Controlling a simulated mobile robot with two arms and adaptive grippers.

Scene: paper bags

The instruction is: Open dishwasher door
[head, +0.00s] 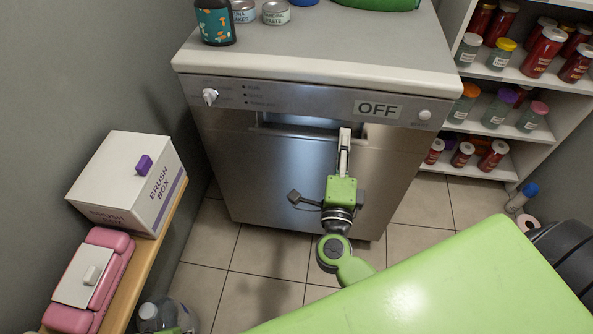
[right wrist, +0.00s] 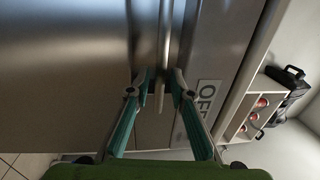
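The dishwasher (head: 290,170) has a steel front, and its door looks closed. A handle recess (head: 300,125) runs along the top of the door, below a panel with an OFF label. My right gripper (head: 345,135) is at the right part of this recess. In the right wrist view, its two teal fingers (right wrist: 161,82) stand apart on either side of a narrow steel handle edge (right wrist: 164,45). A gap shows beside the edge, so the fingers look open around it; firm contact cannot be made out. My left gripper is not in view.
A white brush box (head: 115,200) and a pink case (head: 85,285) sit on a wooden shelf at left. Cans and a bottle stand on the dishwasher top (head: 320,50). A jar rack (head: 500,110) is at right. Tiled floor lies before the door.

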